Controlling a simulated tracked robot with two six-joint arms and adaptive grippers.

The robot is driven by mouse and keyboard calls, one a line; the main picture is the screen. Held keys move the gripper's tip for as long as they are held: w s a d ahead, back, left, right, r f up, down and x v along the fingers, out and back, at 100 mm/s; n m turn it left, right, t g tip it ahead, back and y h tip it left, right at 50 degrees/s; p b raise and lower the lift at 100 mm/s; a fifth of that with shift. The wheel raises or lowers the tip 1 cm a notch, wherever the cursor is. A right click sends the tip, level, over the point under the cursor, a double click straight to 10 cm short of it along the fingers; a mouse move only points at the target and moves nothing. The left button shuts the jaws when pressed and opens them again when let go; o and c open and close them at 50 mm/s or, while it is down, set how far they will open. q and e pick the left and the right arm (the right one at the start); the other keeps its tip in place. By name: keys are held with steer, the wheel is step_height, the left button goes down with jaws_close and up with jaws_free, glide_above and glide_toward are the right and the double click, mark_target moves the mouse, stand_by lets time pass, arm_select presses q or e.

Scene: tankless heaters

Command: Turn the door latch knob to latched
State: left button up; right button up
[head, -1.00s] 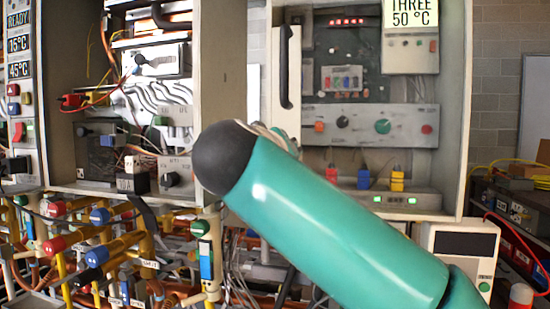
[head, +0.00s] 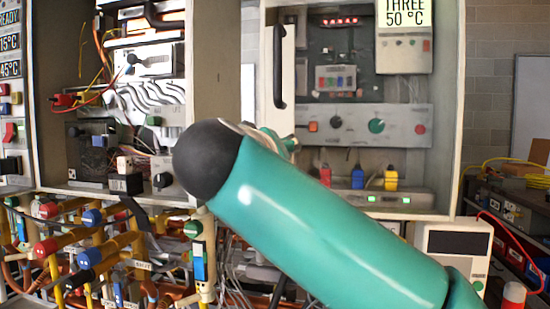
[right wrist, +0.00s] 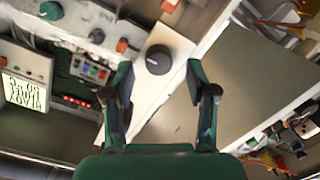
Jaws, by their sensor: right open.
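In the right wrist view a round black knob (right wrist: 158,59) with a pale pointer mark sits on a white door strip. My right gripper (right wrist: 160,82) is open, its two green-and-black fingers on either side of the knob's line. The knob appears just beyond the fingertips; I cannot tell whether they touch it. In the head view the white door strip (head: 264,90) carries a long black handle (head: 279,67). My teal right arm hides the strip's lower part and the knob there. My left gripper is in no view.
Right of the strip, an open cabinet holds a grey panel with a green knob (head: 376,125) and blue and yellow plugs (head: 357,178). Valves and pipes (head: 92,217) crowd the lower left. An open box with cables (head: 155,95) stands upper left.

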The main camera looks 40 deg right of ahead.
steer(key=f+v, duration=0.1)
steer(key=v, duration=0.9)
steer(key=shift+a+r, duration=0.15)
steer(key=shift+r, duration=0.2)
